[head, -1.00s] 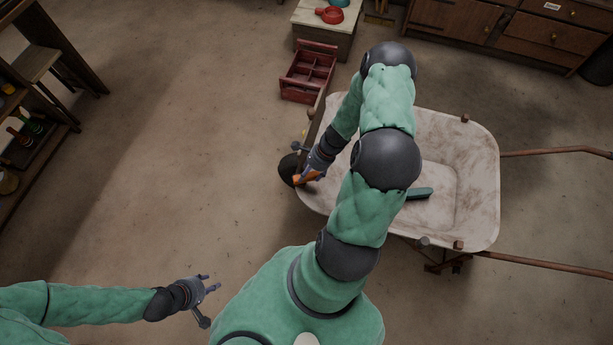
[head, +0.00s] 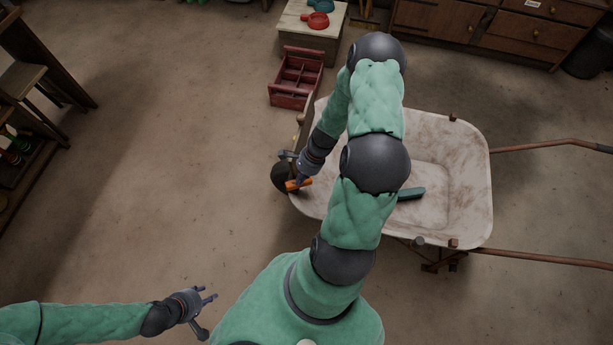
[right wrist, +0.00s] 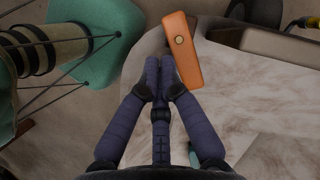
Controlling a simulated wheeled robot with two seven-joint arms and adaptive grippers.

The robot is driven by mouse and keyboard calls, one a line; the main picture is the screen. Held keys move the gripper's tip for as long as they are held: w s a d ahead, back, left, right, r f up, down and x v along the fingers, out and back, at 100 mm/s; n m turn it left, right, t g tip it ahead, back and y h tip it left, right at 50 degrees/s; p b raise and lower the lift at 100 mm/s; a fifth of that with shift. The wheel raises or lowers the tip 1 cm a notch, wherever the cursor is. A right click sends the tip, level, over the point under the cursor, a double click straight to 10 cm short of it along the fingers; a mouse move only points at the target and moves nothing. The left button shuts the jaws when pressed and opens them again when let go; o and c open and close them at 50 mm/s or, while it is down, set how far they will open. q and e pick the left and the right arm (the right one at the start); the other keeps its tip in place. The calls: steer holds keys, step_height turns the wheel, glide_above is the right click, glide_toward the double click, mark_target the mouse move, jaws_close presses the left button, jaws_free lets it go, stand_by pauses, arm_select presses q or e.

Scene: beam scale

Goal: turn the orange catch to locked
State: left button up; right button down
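The orange catch (head: 299,185) is at the left end of the wheelbarrow tray (head: 440,131), close to its rim. In the right wrist view the catch (right wrist: 184,58) is a long orange block with a round pin near its upper part, tilted slightly from upright. My right gripper (head: 302,178) is right at the catch. In the right wrist view its fingers (right wrist: 159,70) are together with nothing between them. They lie just left of the catch's lower part; I cannot tell whether they touch it. My left gripper (head: 207,297) has its fingers apart, empty, low at the left.
A dark wheel (head: 281,178) sits beside the catch. A dark green block (head: 412,194) lies in the tray. A red divided crate (head: 297,77) and a low table (head: 313,29) with a red pan stand behind.

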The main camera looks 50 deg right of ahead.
steer(key=s+a+f+n+g, duration=0.1)
steer(key=s+a+f+n, duration=0.1)
steer(key=a+n, duration=0.95)
steer(key=s+a+f+n+g, duration=0.1)
steer(key=a+f+n, duration=0.1)
steer(key=a+n, duration=0.95)
step_height(320, 180, up, 9)
steer(key=n+g+h+b, duration=0.2)
steer(key=n+g+b, duration=0.15)
steer(key=n, duration=2.55)
glide_above(307, 185)
steer(key=s+a, duration=0.1)
steer(key=a, duration=0.1)
steer(key=f+b, duration=0.2)
steer(key=f, duration=0.1)
steer(key=f+b, duration=0.2)
steer(key=f, duration=0.1)
steer(key=f+b, duration=0.2)
steer(key=f, duration=0.1)
steer(key=shift+d+f+b, duration=0.3)
steer(key=shift+b, duration=0.05)
steer(key=shift+w+r, duration=0.1)
